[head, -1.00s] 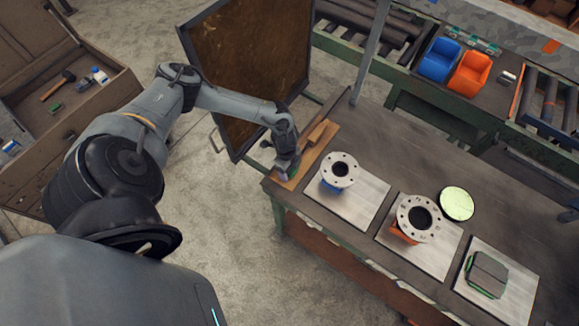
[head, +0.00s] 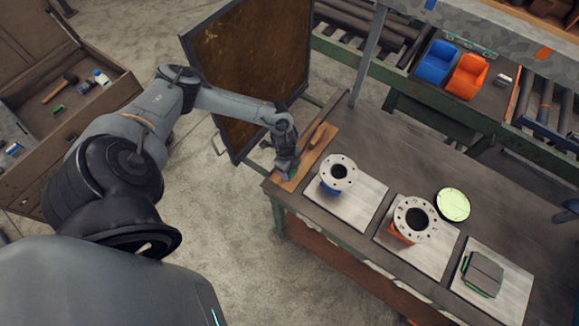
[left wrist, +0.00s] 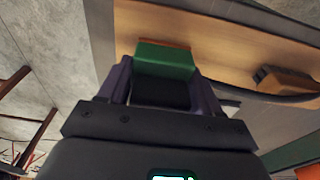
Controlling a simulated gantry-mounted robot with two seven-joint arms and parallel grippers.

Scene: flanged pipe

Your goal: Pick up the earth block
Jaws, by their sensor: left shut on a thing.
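The earth block shows in the left wrist view as a green block (left wrist: 165,62) with a dark lower part, between the two purple-grey fingers of my left gripper (left wrist: 163,88). The gripper is shut on it. In the head view my left gripper (head: 287,172) is low over the wooden board (head: 318,147) at the table's left end, and only a bit of green shows beside the fingers. I cannot tell whether the block touches the board. My right gripper is not in view.
Two round flanges (head: 338,170) (head: 404,208) and a dark green-edged block (head: 484,273) stand on metal plates along the table's front. A pale green disc (head: 453,204) lies behind. A brown panel (head: 250,70) stands close behind my left arm. Another wooden piece (left wrist: 285,80) lies on the board.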

